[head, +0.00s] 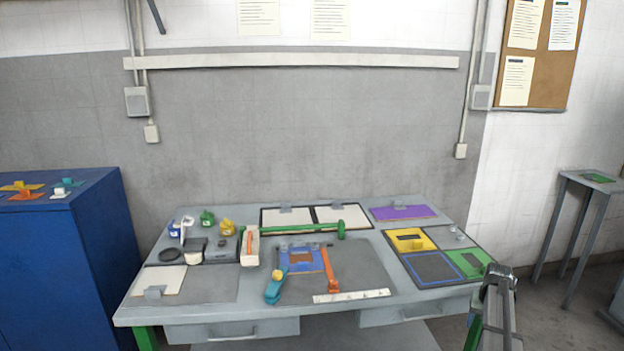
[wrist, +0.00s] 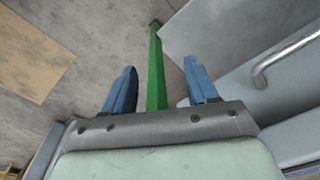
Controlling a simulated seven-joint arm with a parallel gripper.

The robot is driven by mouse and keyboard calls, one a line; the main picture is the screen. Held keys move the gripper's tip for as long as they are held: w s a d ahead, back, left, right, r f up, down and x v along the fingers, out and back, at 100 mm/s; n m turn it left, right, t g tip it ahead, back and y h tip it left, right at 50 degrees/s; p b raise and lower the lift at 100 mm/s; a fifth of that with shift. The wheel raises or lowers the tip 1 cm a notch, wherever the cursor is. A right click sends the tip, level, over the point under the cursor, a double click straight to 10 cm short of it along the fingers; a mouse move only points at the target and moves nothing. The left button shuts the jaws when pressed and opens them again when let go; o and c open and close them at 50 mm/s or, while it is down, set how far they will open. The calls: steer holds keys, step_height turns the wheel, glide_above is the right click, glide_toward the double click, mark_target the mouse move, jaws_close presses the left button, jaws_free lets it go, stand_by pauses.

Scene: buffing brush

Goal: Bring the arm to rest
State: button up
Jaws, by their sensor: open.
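My gripper (wrist: 160,66) shows in the wrist view with its two blue fingers spread apart and nothing between them. A green table leg (wrist: 156,75) shows beyond the gap; I cannot tell how far off it is. In the head view, part of my arm (head: 498,300) stands at the lower right, by the workbench's front right corner. The gripper's fingers cannot be made out in that view.
The grey workbench (head: 215,290) holds several tools, coloured mats and a white ruler (head: 351,296). A drawer handle (wrist: 285,55) lies right of my fingers in the wrist view. A blue cabinet (head: 75,260) stands left, a small side table (head: 598,182) right.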

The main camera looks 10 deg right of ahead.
steer(key=s+a+f+n+g, duration=0.1)
steer(key=s+a+f, duration=0.3)
steer(key=a+f, duration=0.5)
steer(key=s+a+f+n+g+y, duration=0.1)
steer(key=s+a+f, duration=0.3)
steer(key=a+f, duration=0.45)
steer(key=s+a+f+n+g, duration=0.1)
steer(key=s+a+f, duration=0.3)
steer(key=a+f, duration=0.5)
steer(key=s+a+f+n+g, duration=0.1)
steer(key=s+a+f, duration=0.1)
steer(key=s+a, duration=0.4)
steer(key=s+a+f+n+g, duration=0.1)
steer(key=s+a+f+g, duration=0.1)
steer(key=s+a, duration=0.5)
steer(key=s+a+f+n+g, duration=0.1)
steer(key=s+a+f, duration=0.2)
steer(key=s, duration=1.3)
steer(key=a, duration=0.3)
steer(key=shift+a+f+g, duration=0.25)
steer(key=shift+f+g, duration=0.05)
steer(key=shift+f, duration=0.05)
